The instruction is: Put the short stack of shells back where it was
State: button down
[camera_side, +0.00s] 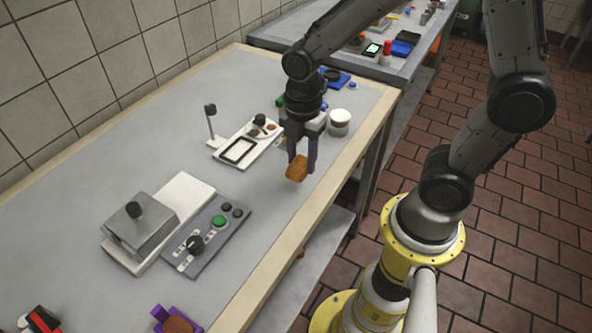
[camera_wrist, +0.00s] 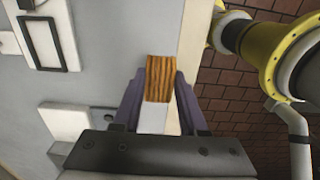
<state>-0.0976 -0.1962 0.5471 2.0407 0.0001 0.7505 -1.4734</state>
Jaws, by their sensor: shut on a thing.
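My gripper (camera_side: 301,160) hangs above the right part of the table with its purple fingers pointing down. It is shut on a small brown stack of shells (camera_side: 297,170), held tilted, apparently clear of the tabletop. In the wrist view the stack (camera_wrist: 160,77) shows as an orange-brown block with fine lines, between the two purple fingers (camera_wrist: 157,98). I cannot count its layers. A purple holder (camera_side: 159,313) with a brown piece (camera_side: 179,325) in it stands at the near table edge, cut off by the frame.
A grey press on a white base (camera_side: 139,231) and a control panel with a green button (camera_side: 219,222) are at left. The tabletop (camera_side: 285,205) before my gripper is clear.

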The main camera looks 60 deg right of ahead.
aim_at(296, 172)
jog(key=shift+w+f, duration=0.45)
jog(key=shift+f, duration=0.1)
jog(key=shift+w+f, duration=0.2)
jog(key=shift+f, duration=1.55)
jog(key=shift+f, duration=0.1)
jog(key=shift+c, duration=2.2)
grip_release()
